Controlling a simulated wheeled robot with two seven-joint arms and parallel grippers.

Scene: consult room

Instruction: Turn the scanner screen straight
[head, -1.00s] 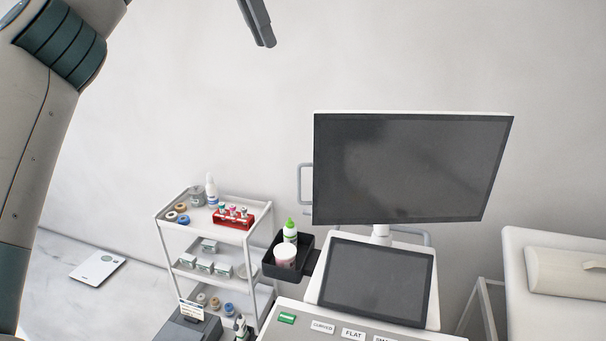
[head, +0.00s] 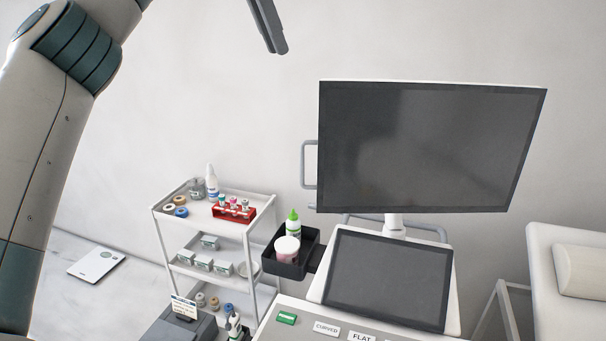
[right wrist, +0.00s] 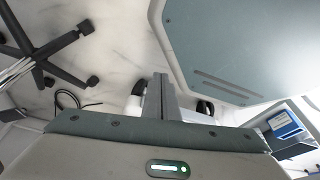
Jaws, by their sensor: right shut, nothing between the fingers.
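The scanner screen (head: 425,148) is a large dark panel with a pale top edge, on a short white neck (head: 393,226) above the scanner console in the head view. Its outline is skewed, with the right side slanting inward toward the bottom. A second, smaller dark panel (head: 387,280) sits below it on the console. My left gripper (head: 269,28) hangs at the top, left of and above the screen, apart from it; its finger gap cannot be made out. My right gripper (right wrist: 160,98) shows in the right wrist view, shut and empty, above the floor. The screen is not visible there.
A grey handle (head: 309,165) shows beside the screen's left edge. A white cart (head: 160,222) with supplies stands farther left. A couch (head: 545,250) is at right. A chair base (right wrist: 45,55) is in the right wrist view.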

